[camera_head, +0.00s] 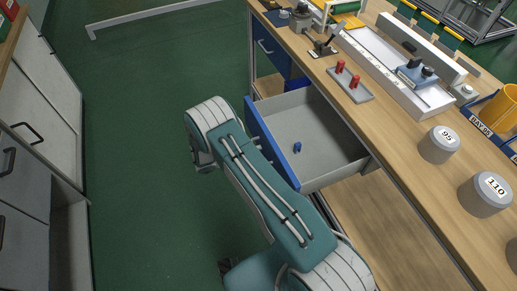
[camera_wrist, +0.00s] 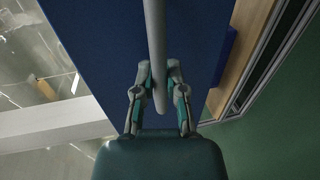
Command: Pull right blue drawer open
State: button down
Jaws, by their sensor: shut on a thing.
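The right blue drawer (camera_head: 268,137) stands pulled out from under the wooden workbench in the head view, with its grey inside showing. Its blue front (camera_wrist: 110,35) fills much of the wrist view. A grey bar handle (camera_wrist: 155,30) runs down the middle of that view, between the fingers of my gripper (camera_wrist: 158,80). My gripper is shut on the handle. In the head view, my arm's links hide the handle, and my gripper is mostly out of sight.
A small blue object (camera_head: 297,147) lies in the drawer. Another blue drawer (camera_head: 268,58) is shut at its left. The workbench (camera_head: 400,133) carries a block with red pegs (camera_head: 349,82) and grey weights (camera_head: 439,145). Grey cabinets (camera_head: 35,120) stand left, with clear green floor (camera_head: 140,150) between.

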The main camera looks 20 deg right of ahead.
jog(key=shift+s+f, duration=0.1)
jog(key=shift+f, duration=0.1)
jog(key=c, duration=0.7)
grip_release()
jog(key=shift+r, duration=0.1)
jog(key=v, duration=1.2)
